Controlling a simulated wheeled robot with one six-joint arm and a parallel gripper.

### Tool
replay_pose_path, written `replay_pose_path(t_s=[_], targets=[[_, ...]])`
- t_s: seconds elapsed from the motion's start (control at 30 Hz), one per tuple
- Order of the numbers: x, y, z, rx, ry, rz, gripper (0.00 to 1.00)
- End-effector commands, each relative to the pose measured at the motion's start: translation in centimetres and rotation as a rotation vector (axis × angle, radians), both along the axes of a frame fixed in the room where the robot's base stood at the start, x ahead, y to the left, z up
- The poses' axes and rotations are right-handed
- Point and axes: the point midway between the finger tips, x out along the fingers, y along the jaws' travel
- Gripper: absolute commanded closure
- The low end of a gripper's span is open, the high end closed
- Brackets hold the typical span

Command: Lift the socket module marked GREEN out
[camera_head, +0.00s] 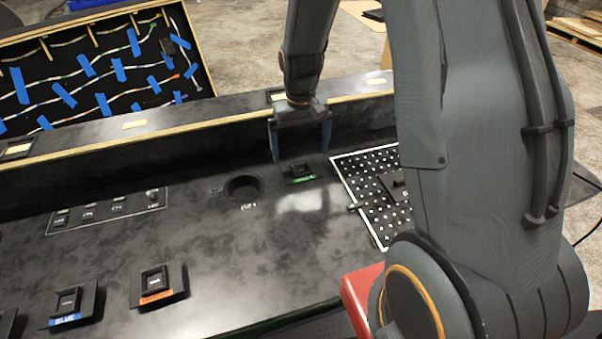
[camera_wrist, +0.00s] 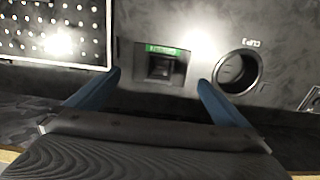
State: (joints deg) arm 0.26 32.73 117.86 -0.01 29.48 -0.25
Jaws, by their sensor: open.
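The socket module with the green label (camera_head: 299,172) sits on the black console panel, to the right of a round hole in the head view. In the wrist view the green-marked module (camera_wrist: 163,64) lies ahead of the fingertips, between their lines. My gripper (camera_head: 301,150) is open above the panel near the module, with its two blue fingers apart. In the wrist view my gripper (camera_wrist: 160,82) also shows open and empty, with no finger touching the module that I can see.
The round cup hole (camera_head: 243,188) is beside the module. A white-dotted perforated plate (camera_head: 377,190) lies to its right. Orange-labelled (camera_head: 157,286) and blue-labelled (camera_head: 70,304) modules sit at front left. A raised ledge (camera_head: 180,139) runs behind. A wiring board (camera_head: 100,70) stands at the back.

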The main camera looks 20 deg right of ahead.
Motion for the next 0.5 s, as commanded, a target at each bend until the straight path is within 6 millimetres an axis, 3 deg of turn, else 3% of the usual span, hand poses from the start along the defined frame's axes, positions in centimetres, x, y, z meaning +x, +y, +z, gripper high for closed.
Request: replay_pose_path(t_s=[0.5], targets=[[-0.5,0.0,-5.2,0.0,0.001,0.0,0.0]])
